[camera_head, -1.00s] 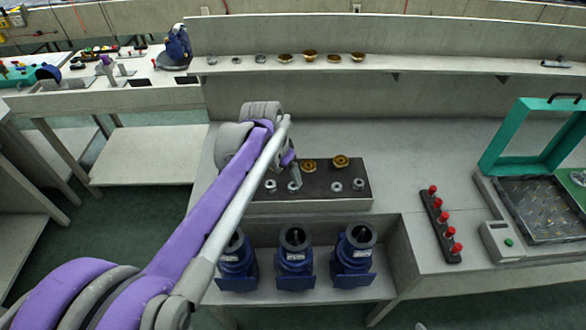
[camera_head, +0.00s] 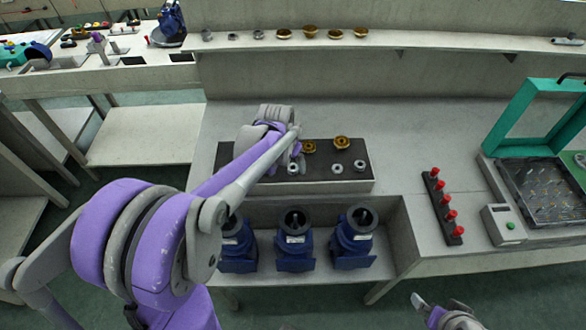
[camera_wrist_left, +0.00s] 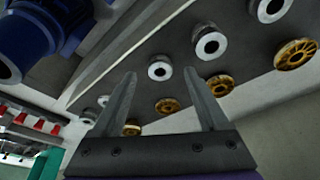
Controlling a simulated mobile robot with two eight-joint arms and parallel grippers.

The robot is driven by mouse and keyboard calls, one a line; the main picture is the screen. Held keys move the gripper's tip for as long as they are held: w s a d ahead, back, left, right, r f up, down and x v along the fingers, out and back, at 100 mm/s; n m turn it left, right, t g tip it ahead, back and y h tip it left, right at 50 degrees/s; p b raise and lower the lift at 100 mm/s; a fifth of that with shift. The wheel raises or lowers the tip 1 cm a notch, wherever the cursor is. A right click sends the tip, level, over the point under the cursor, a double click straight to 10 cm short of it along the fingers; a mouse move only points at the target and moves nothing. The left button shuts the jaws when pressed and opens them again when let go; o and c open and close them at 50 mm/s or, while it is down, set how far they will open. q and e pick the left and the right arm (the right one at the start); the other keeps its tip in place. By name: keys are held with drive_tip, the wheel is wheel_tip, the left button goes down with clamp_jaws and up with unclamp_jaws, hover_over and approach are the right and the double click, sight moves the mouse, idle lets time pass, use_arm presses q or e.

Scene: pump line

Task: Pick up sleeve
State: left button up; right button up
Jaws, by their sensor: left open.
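Silver ring-shaped parts, which I take to be sleeves (camera_head: 337,168), stand on the dark mat (camera_head: 270,187) on the bench, with brass wheels (camera_head: 342,142) behind them. Another silver ring (camera_head: 293,168) is just below my left gripper (camera_head: 297,158), which is partly hidden by its own arm. In the left wrist view my left gripper (camera_wrist_left: 160,74) is open and empty, and a silver sleeve (camera_wrist_left: 160,68) shows between its fingertips. I cannot tell how far beyond the tips it is. My right gripper (camera_head: 424,305) is low at the bottom right.
Blue pump housings (camera_head: 295,240) stand on the lower shelf under the mat. A back shelf (camera_head: 430,42) holds more silver and brass parts. A strip of red buttons (camera_head: 441,208) and a teal-framed fixture (camera_head: 532,125) are to the right. The bench between mat and buttons is clear.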

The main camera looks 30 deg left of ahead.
use_arm(q)
drive_tip(key=shift+x, duration=1.15)
clamp_jaws()
